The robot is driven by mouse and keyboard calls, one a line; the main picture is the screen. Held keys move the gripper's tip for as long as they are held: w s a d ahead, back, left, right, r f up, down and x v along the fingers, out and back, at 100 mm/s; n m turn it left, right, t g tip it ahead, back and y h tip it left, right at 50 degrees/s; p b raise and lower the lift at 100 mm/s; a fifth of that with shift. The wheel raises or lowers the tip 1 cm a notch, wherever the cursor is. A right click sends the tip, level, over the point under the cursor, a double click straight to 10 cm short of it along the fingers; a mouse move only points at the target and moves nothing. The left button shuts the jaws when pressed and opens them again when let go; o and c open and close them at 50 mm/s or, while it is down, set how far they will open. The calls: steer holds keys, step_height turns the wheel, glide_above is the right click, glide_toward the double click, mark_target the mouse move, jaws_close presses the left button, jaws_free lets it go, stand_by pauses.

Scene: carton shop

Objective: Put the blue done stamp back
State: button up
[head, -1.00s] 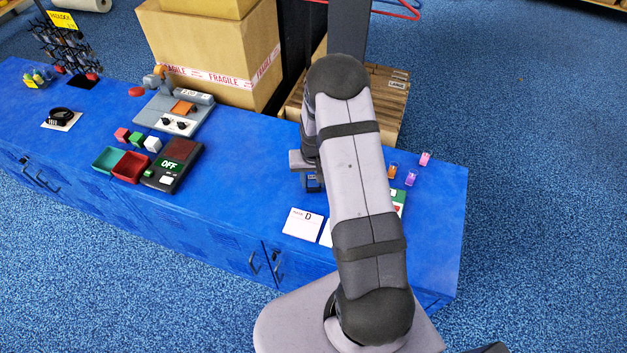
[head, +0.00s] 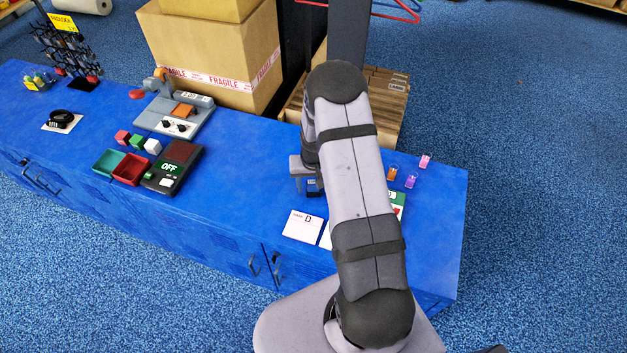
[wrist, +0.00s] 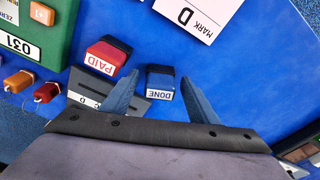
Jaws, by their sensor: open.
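The blue stamp with a white DONE label (wrist: 160,83) stands between the two fingers of my gripper (wrist: 160,76) in the wrist view. The fingers are open, with a gap on each side of the stamp. In the head view a small part of the blue stamp (head: 314,188) shows under my gripper (head: 306,182). A red PAID stamp (wrist: 108,56) is left of it in the wrist view. A dark grey plate (wrist: 135,104) with a white label lies beside both stamps, partly hidden by my left finger. Whether the DONE stamp touches the plate, I cannot tell.
A white MARK D card (head: 303,226) lies close by. A green device reading 031 (wrist: 40,45) and small tags (head: 410,181) are on the other side. The OFF device (head: 172,167), red tray (head: 131,169) and scale (head: 175,115) stand farther left. Blue tabletop between is clear.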

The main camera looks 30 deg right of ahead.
step_height(320, 180, up, 11)
steer(key=s+b, duration=0.1)
steer(key=b, duration=0.2)
steer(key=s+a+r+n, duration=0.2)
steer(key=s+a, duration=0.4)
steer(key=s, duration=0.4)
steer(key=s+a+r+n+g, duration=0.1)
steer(key=s+a+r, duration=0.4)
steer(key=s, duration=0.5)
steer(key=shift+s+a+n+y, duration=0.25)
steer(key=shift+a+n, duration=0.2)
steer(key=shift+n, duration=0.25)
steer(key=shift+w+r, duration=0.1)
